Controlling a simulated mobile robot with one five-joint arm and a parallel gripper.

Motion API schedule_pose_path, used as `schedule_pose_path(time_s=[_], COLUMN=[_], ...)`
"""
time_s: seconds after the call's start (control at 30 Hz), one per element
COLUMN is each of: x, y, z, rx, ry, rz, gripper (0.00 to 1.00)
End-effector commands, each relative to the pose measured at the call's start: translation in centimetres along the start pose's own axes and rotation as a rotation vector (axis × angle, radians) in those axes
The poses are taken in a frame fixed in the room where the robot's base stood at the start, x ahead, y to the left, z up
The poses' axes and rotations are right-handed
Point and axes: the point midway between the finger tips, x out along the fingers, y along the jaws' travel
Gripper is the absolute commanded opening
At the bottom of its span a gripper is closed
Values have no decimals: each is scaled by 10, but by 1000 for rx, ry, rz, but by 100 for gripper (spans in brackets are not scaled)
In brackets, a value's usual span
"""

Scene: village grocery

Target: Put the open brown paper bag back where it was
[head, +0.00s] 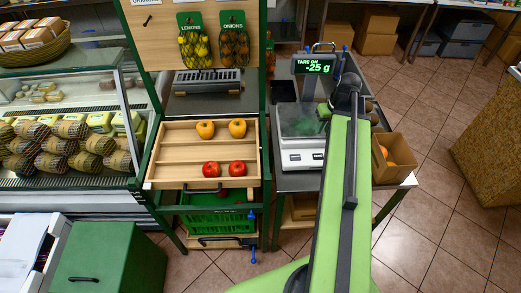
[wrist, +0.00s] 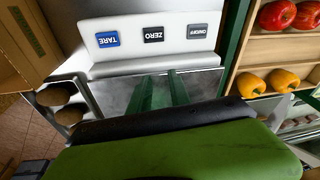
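An open brown paper-coloured container (head: 382,172) with orange fruit in it stands right of the scale on the grey table. It may be the bag; its boxy shape leaves this unclear. Part of a brown, flat-sided thing (wrist: 25,50) shows at the upper left of the wrist view and is probably the same container. My gripper (wrist: 160,92) shows two green fingers with a gap and nothing between them. It is over the scale's (head: 302,142) pan, behind the keys. The scale display (head: 315,67) reads TARE ON, -25 g.
A wooden tray (head: 160,172) with two yellow and two red apples stands left of the scale. Below it is a green crate (head: 205,222). Round brown produce (wrist: 55,95) lies near the scale.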

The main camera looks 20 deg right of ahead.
Motion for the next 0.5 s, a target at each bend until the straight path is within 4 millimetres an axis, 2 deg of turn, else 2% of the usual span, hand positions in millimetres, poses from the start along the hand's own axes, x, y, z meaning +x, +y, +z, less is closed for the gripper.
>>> schedule_pose_path(time_s=[0.03,0.07,0.1,0.2,0.3,0.33,0.4,0.5], x=[7,10,14,20,23,23,23,23], y=[-60,-90,-130,-217,-278,-292,-314,-321], z=[-2,-2,0,15,34,39,48,54], rx=[-39,-54,-71,-113,-141,-148,-156,-162], ry=[-35,-54,-81,-135,-170,-176,-187,-195], rz=[-5,-4,0,19,44,50,62,72], gripper=[24,24,24,24,24,24,24,24])
